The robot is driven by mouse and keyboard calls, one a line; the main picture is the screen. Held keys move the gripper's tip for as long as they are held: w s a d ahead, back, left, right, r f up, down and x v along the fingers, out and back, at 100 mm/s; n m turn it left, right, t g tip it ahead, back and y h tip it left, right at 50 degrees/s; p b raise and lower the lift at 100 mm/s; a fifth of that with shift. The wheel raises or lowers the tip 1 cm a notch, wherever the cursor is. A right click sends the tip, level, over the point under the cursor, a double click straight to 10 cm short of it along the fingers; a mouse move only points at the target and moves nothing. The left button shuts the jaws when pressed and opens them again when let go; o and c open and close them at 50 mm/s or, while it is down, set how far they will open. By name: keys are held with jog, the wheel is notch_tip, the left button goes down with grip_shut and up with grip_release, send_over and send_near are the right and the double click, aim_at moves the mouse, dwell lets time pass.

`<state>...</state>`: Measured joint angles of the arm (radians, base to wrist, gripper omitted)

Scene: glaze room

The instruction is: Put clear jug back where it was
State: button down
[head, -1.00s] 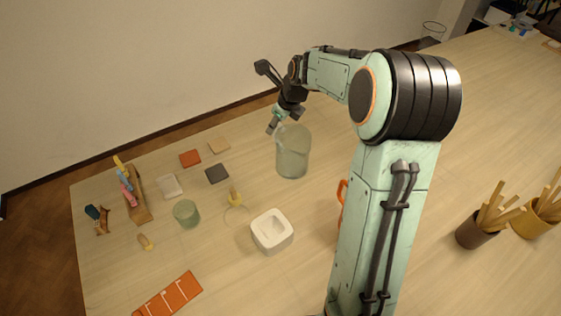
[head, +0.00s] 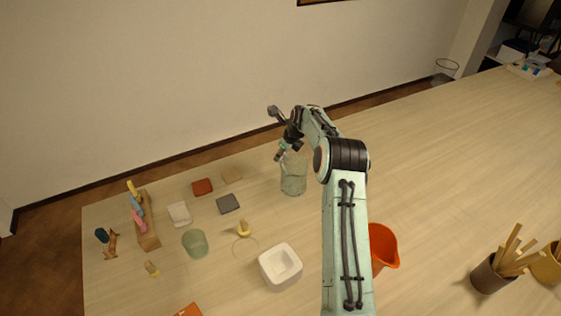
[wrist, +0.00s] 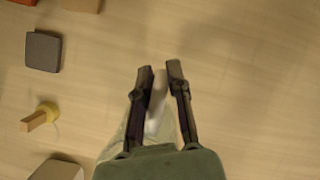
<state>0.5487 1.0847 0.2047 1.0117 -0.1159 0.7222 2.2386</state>
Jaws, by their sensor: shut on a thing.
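The clear jug (head: 294,180) is pale, greenish glass and stands upright in the head view, toward the back of the table. I cannot tell whether its base touches the table. My gripper (head: 281,155) is at the jug's upper left and is shut on it, apparently at the handle. In the wrist view my gripper's fingers (wrist: 160,72) have a pale strip of the jug (wrist: 156,103) between them. Most of the jug is hidden there by the gripper body.
An orange jug (head: 383,247) stands right of my arm.

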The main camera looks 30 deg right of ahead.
jog(key=shift+w+d+f, duration=0.1)
jog(key=shift+w+f, duration=0.15)
jog(key=shift+f, duration=1.5)
jog(key=shift+f, duration=0.1)
jog(key=c, duration=1.1)
grip_release()
